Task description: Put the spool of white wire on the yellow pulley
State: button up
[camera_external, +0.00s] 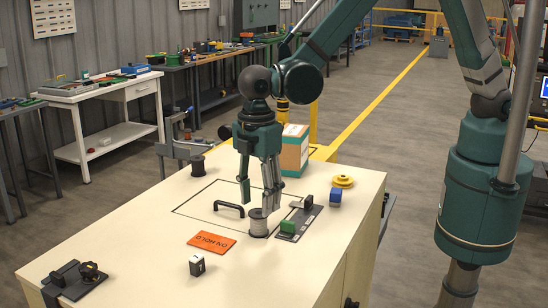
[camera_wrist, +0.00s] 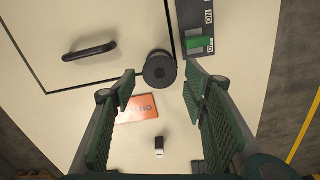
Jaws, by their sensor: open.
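A small upright spool (camera_external: 258,224) with grey flanges and a pale side stands near the table's middle. I take it for the spool of white wire; its wire is hard to make out. In the wrist view the spool (camera_wrist: 160,70) shows its dark round top, just beyond and between the fingertips. My gripper (camera_external: 258,205) points down with its fingers apart, close to the spool, and holds nothing. The fingers (camera_wrist: 160,90) also show open in the wrist view. The yellow pulley (camera_external: 343,181) lies flat near the table's right edge, with nothing visible on it.
A black handle (camera_external: 229,209) lies left of the spool. A switch plate with a green block (camera_external: 289,226) is close on its right.

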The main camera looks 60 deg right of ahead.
aim_at(258, 213)
jog(key=shift+f+p, duration=0.55)
jog(key=shift+f, duration=2.05)
jog(key=c, duration=0.9)
jog(key=shift+r, duration=0.15)
jog(key=shift+c, duration=0.2)
jog(key=shift+r+b, duration=0.65)
jog(key=shift+r, duration=4.25)
